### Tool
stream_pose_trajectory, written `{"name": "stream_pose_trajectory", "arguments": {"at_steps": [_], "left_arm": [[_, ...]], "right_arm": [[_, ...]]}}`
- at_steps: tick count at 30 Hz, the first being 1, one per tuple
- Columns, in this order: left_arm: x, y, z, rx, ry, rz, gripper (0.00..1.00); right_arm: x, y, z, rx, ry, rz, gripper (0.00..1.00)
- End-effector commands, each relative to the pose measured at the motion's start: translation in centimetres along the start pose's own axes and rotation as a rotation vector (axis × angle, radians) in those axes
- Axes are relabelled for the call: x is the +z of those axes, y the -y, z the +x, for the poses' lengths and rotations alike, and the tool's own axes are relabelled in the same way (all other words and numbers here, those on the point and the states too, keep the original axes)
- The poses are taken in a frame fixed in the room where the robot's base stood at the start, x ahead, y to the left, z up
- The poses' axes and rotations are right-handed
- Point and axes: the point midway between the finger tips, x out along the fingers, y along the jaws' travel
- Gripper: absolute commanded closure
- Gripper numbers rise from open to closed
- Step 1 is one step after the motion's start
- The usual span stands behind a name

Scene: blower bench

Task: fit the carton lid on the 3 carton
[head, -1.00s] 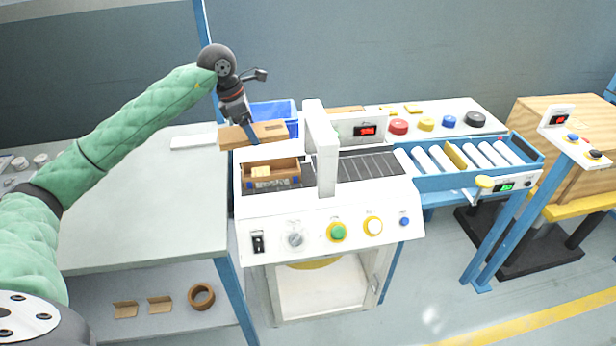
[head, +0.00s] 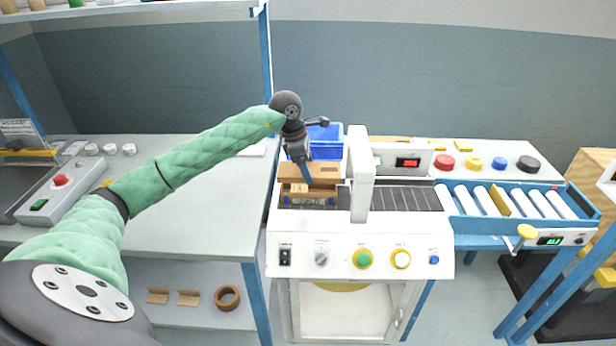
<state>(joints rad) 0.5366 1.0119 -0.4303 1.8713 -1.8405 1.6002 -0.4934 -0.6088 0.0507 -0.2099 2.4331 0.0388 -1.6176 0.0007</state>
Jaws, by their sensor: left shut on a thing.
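The open carton (head: 323,200) sits on the infeed end of the white machine's conveyor, left of the white arch. Small items show inside it, partly hidden. The brown carton lid (head: 291,173) is in my left gripper (head: 302,178), just above and behind the carton. My left gripper is shut on the lid, pointing down. The lid overlaps the carton's back edge in the picture; I cannot tell whether they touch. My right gripper is not in view.
The white machine (head: 365,238) has an arch (head: 360,175) close to the right of the carton. A blue bin (head: 325,141) stands behind. A roller conveyor (head: 503,201) continues right. The grey table (head: 190,200) on the left is mostly clear.

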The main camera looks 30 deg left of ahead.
Motion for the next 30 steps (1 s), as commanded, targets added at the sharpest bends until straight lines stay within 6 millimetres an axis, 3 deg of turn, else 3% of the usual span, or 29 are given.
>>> {"name": "stream_pose_trajectory", "arguments": {"at_steps": [12, 30], "left_arm": [[-1.2, 0.1, 3.9, -0.002, -0.001, 0.000, 0.48], [-1.4, 0.0, 4.5, 0.000, 0.000, 0.000, 0.48]], "right_arm": [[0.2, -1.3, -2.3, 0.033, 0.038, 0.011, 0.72], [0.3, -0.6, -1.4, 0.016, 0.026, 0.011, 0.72]]}}
